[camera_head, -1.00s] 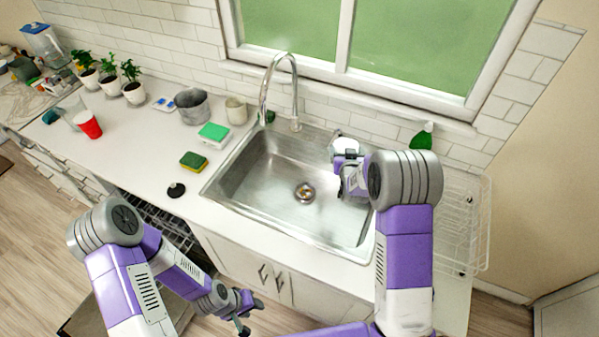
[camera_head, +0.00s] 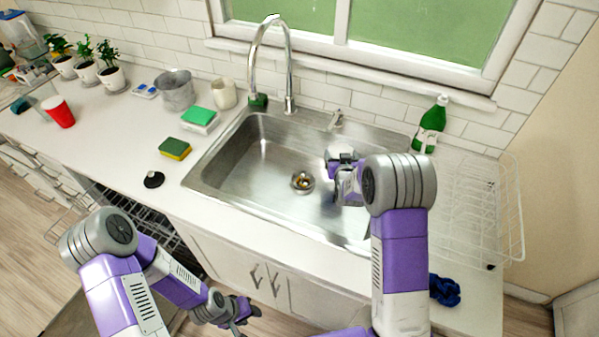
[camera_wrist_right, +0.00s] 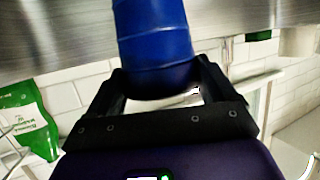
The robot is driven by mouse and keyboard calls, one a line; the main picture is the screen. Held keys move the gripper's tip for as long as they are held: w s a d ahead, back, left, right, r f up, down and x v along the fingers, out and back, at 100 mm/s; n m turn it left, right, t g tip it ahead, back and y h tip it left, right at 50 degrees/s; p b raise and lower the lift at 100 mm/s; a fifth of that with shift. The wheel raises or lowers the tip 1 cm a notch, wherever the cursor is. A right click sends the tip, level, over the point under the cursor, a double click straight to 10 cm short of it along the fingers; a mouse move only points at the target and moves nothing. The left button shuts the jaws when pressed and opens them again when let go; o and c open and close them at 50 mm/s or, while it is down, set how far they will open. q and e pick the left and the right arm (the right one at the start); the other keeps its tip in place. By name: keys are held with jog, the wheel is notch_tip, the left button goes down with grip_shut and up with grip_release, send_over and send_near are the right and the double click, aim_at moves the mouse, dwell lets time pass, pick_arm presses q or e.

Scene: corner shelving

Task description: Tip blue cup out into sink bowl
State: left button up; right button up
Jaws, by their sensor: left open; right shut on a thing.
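The blue cup (camera_wrist_right: 153,45) shows in the right wrist view between the fingers of my right gripper (camera_wrist_right: 155,85), which is shut on it. That view is turned over, with steel at the top and wall tiles below. In the head view my right gripper (camera_head: 338,158) is over the right part of the steel sink bowl (camera_head: 240,165); the cup is hidden there by the gripper and arm. Whether anything is inside the cup cannot be seen. My left gripper (camera_head: 242,315) is open and empty, low in front of the counter.
The tap (camera_head: 268,60) arches behind the sink. A green bottle (camera_head: 430,125) and a wire rack (camera_head: 470,210) stand to the right. A sponge (camera_head: 174,149), a red cup (camera_head: 59,112) and a grey pot (camera_head: 176,92) are on the left counter. A dark blue cloth (camera_head: 443,289) lies at front right.

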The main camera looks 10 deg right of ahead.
jog(key=shift+f, duration=0.4)
jog(key=shift+a, duration=0.1)
jog(key=shift+a+r+n+h+p, duration=0.3)
jog(key=shift+a+n+p, duration=0.1)
jog(key=shift+p, duration=0.1)
jog(key=shift+a+r+n+h+p, duration=0.2)
jog(key=shift+a+n+p, duration=0.15)
jog(key=shift+a+p, duration=0.2)
jog(key=shift+a+r+n+h+p, duration=0.2)
jog(key=shift+a+n+p, duration=0.2)
jog(key=shift+p, duration=0.25)
jog(key=a+r+n+t+h+p, duration=0.2)
jog(key=a+n+h+p, duration=0.1)
jog(key=n, duration=0.4)
jog(key=shift+a+r+t+p, duration=0.2)
jog(key=shift+a+t+p, duration=0.3)
jog(key=shift+a, duration=0.75)
jog(key=shift+s+a+n, duration=0.1)
jog(key=shift+n, duration=0.25)
